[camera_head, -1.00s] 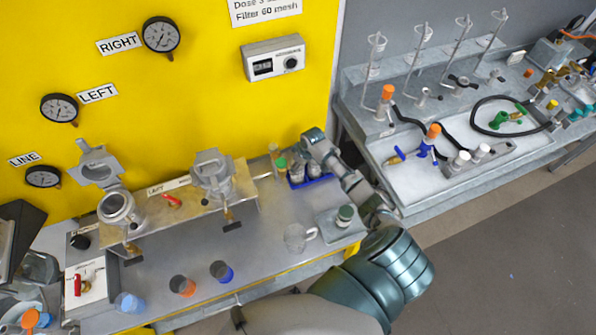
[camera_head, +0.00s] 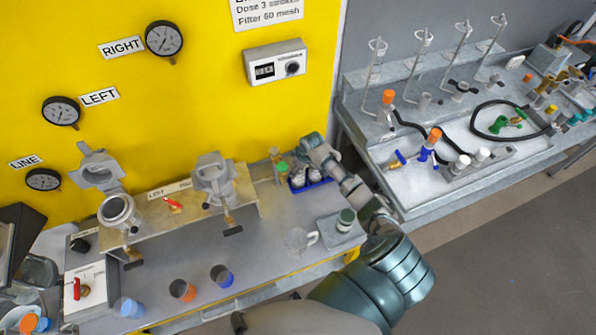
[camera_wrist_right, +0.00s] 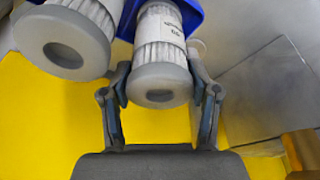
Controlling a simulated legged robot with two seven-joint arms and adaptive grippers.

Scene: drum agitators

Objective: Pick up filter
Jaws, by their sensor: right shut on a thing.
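Two filters with white pleated bodies and grey end caps stand in a blue holder (camera_wrist_right: 190,14), which shows in the head view (camera_head: 318,182) at the back right of the bench. In the right wrist view, my right gripper (camera_wrist_right: 162,80) has its fingers on both sides of the labelled filter (camera_wrist_right: 160,50) and is shut on it. The other filter (camera_wrist_right: 68,38) is to its left, outside the fingers. In the head view, my right gripper (camera_head: 306,162) partly hides the filters. I cannot read the label fully. My left gripper is not in view.
The yellow wall (camera_head: 220,110) is close behind. The bench middle is mostly clear.

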